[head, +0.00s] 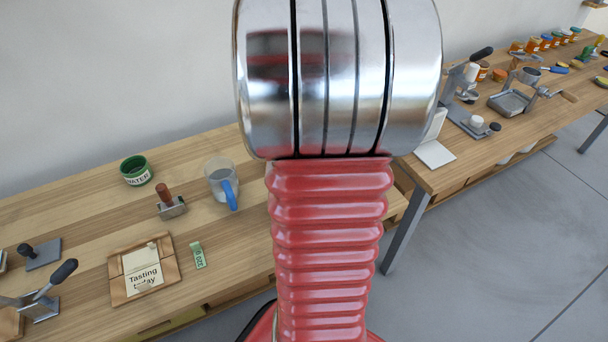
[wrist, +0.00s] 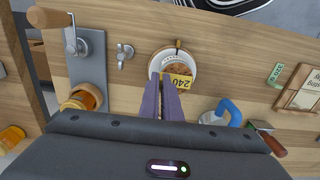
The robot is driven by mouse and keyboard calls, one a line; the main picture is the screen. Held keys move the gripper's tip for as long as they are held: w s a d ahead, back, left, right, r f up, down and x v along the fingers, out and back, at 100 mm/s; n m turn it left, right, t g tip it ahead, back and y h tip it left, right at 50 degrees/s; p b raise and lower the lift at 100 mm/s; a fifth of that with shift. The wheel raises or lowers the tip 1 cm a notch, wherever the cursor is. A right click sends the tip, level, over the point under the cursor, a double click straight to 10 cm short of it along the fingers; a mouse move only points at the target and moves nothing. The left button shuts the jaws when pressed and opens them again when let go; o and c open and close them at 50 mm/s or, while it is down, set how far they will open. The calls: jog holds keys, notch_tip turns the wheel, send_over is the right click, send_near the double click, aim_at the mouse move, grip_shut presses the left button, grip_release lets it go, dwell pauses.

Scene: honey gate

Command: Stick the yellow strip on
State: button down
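The yellow strip (wrist: 181,82), marked 240, shows in the wrist view at the tips of my gripper (wrist: 167,82). The two purple-grey fingers are close together and appear shut on the strip. Whether the strip touches the pot, I cannot tell. In the head view my arm hides the pot, the strip and the gripper.
A green strip (wrist: 276,72) lies beside a wooden tray (wrist: 293,86) with a card. A clear jug (head: 220,180) with a blue handle stands near a red-handled tool (head: 165,198) and a green water pot (head: 135,170). A crank device (wrist: 85,45) and an amber jar (wrist: 84,98) are left of the pot.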

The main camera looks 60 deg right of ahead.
dwell(0.4)
jog(key=c, duration=1.9)
grip_release()
jog(key=shift+r, duration=0.1)
notch_tip(320, 180, up, 14)
jog(key=shift+f, duration=0.25)
jog(key=w+a+n+t, duration=0.2)
jog(key=a+n, duration=0.1)
jog(key=a, duration=1.3)
jog(key=w+a+n+t, duration=0.2)
jog(key=a+n+t, duration=0.1)
jog(key=a, duration=1.4)
jog(key=shift+a+r+t, duration=0.25)
jog(key=shift+r+t, duration=0.05)
